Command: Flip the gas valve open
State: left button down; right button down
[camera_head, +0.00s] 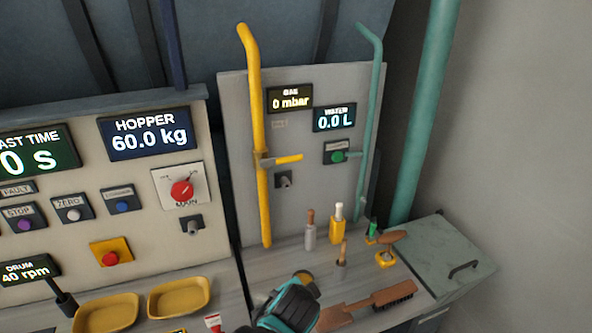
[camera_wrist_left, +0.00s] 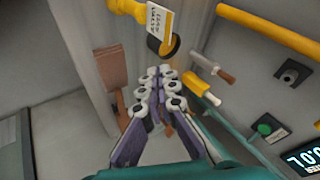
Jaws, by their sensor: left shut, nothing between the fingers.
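The gas valve is a yellow lever (camera_head: 284,159) on a vertical yellow pipe (camera_head: 254,110) on the grey panel in the head view. The lever sticks out sideways to the right, across the pipe. The gas display (camera_head: 290,97) above it reads 0 mbar. My left gripper (camera_wrist_left: 160,75) is shut and empty in the left wrist view, apart from a yellow pipe (camera_wrist_left: 265,30) at the upper right. My right gripper does not show.
A teal water pipe (camera_head: 369,120) and the water display (camera_head: 335,117) are right of the gas pipe. Several hand tools, including a brush (camera_head: 392,293), lie or stand on the shelf below. Yellow trays (camera_head: 180,297) are at the lower left. The space before the lever looks clear.

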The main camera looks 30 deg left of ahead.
aim_at(289, 159)
pick_arm(q)
jog(key=w+a+r+m+t+y+p, duration=0.2)
jog(key=w+r+m+y, duration=0.3)
jog(key=w+m, duration=0.3)
jog(key=w+a+r+m+t+y+p, duration=0.2)
jog(key=w+a+r+m+y, duration=0.2)
jog(key=w+r+m, duration=0.3)
jog(key=w+m+y, duration=0.1)
jog(key=m, duration=0.4)
jog(key=shift+w+a+r+m+t+y, duration=0.25)
jog(key=shift+a+r+m+t+y, duration=0.05)
jog(key=shift+a+r+t+y, duration=0.1)
jog(key=w+a+r, duration=0.4)
jog(key=w+a, duration=0.3)
jog(key=a, duration=0.1)
jog(key=shift+a+r, duration=0.15)
